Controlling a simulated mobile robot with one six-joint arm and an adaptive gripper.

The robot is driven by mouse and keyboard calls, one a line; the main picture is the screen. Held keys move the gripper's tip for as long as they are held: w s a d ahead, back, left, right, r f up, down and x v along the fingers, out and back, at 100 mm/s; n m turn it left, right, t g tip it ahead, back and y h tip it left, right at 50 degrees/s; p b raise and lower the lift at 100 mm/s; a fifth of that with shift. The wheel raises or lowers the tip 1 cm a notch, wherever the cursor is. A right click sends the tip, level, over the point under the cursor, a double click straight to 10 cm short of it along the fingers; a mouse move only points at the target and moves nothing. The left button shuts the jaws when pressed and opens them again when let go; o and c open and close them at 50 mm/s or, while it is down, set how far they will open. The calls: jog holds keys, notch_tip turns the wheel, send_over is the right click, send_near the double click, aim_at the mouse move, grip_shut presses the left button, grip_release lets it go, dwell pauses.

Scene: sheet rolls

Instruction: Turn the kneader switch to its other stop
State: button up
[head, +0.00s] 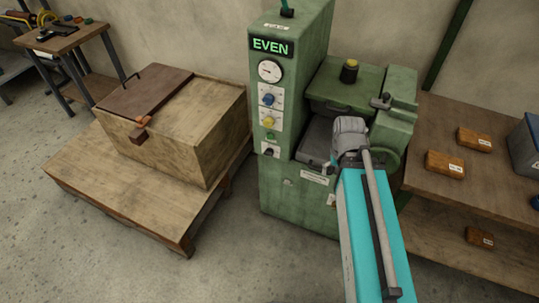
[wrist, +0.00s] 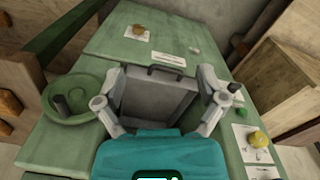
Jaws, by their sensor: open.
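The green machine (head: 315,200) has a column with a lit display reading EVEN (head: 272,47). Below a dial gauge (head: 269,71) are a blue knob (head: 268,99), a yellow knob (head: 268,121), a green button (head: 270,136) and a small dark switch (head: 269,152). Their labels are too small to read, so I cannot tell which is the kneader switch. My gripper (head: 349,132) is right of the column, above the machine's lower front part. In the wrist view my gripper (wrist: 158,96) is open and empty; the yellow knob (wrist: 257,138) and green button (wrist: 238,113) lie right of it.
A grey lid with a handle (wrist: 157,105) lies below my fingers. A green handwheel (wrist: 75,99) is left of them. A wooden box (head: 190,120) on a low platform stands left of the machine. A shelf with orange blocks (head: 445,163) stands at right.

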jog(key=w+a+f+m+t+h+b, duration=0.25)
jog(key=w+f+h+b, duration=0.2)
jog(key=f+b, duration=0.65)
jog(key=m+t+h+b, duration=0.15)
jog(key=t+b, duration=1.35)
jog(key=b, duration=1.5)
send_near(268, 155)
jog(key=v, duration=0.3)
jog(key=shift+w+a+r+g, duration=0.1)
jog(key=shift+a+g, duration=0.05)
jog(key=shift+g, duration=0.1)
jog(key=shift+w, duration=0.1)
jog(key=x, duration=1.3)
jog(key=shift+w, duration=0.3)
jog(key=shift+c, duration=0.2)
